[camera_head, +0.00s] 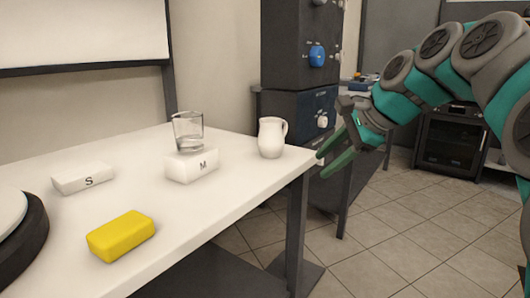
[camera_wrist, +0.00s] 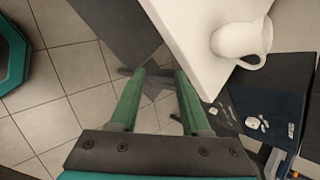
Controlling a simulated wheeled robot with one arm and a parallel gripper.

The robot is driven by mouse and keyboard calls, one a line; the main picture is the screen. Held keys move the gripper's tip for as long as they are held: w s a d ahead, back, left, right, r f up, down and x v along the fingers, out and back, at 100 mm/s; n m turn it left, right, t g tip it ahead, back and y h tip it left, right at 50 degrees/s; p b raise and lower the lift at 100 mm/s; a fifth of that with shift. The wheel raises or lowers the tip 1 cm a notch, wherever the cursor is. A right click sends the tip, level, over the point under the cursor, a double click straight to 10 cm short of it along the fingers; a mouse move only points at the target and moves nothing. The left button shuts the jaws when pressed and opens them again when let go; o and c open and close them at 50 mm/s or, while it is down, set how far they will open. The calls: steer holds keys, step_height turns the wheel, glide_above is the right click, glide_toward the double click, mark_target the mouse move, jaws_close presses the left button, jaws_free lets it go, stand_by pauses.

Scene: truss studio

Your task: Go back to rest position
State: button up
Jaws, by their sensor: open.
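My gripper (camera_head: 328,163) is at the end of my teal and grey arm, in the air just off the right edge of the white table (camera_head: 222,208). Its two green fingers are apart with nothing between them. In the wrist view my gripper (camera_wrist: 156,75) is over the floor, beside the table's corner. A white pitcher (camera_head: 270,138) stands upright on the table near that edge, a little left of the fingers and apart from them. It also shows in the wrist view (camera_wrist: 240,38).
A clear glass (camera_head: 188,131) stands on a white block marked M (camera_head: 192,166). A white block marked S (camera_head: 83,179) and a yellow block (camera_head: 121,236) lie on the table. A dark round object (camera_head: 30,232) is at left. Dark cabinets (camera_head: 300,75) stand behind; tiled floor is free at right.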

steer(key=s+a+f+n+g+h+p, duration=0.3)
steer(key=s+f+n, duration=0.4)
steer(key=s+f, duration=0.7)
steer(key=s+d+f+n+g+h, duration=0.1)
steer(key=s+f+n, duration=0.3)
steer(key=s, duration=0.5)
steer(key=s+d+f+n+g+h, duration=0.1)
steer(key=s+d+f+n+g, duration=0.2)
steer(key=s+f, duration=0.4)
steer(key=s, duration=0.3)
steer(key=shift+s+d+n+h+p, duration=0.2)
steer(key=shift+d+n+h+p, duration=0.15)
steer(key=shift+n+h+p, duration=0.05)
